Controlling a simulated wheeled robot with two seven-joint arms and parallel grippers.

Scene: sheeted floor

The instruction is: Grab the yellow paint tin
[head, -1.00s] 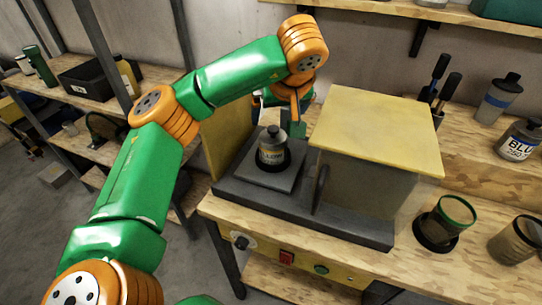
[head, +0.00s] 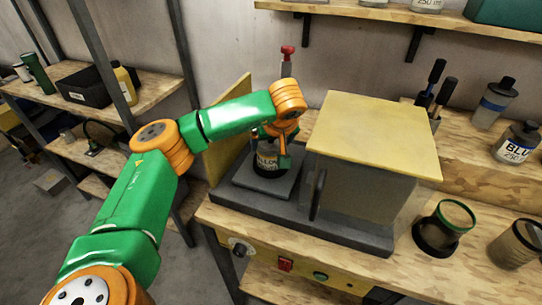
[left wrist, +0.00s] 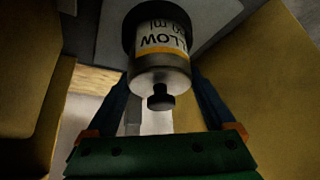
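The yellow paint tin (head: 266,163) is a small grey can with a narrow dark cap and a label ending in "LOW". It stands upright in a dark round holder on the grey square plate (head: 254,181) of the bench machine. In the left wrist view the tin (left wrist: 160,62) appears upside down, cap towards the palm. My left gripper (head: 275,150) is over the tin and hides its top in the head view. Its fingers (left wrist: 162,88) are spread on either side of the tin, with gaps visible. My right gripper is not in view.
A box with a yellow top (head: 378,125) stands right beside the plate, and a yellow panel (head: 228,135) stands to its left. A red-topped item (head: 287,60) is behind. A green-rimmed cup (head: 445,226) and a blue-labelled tin (head: 516,145) are at the right.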

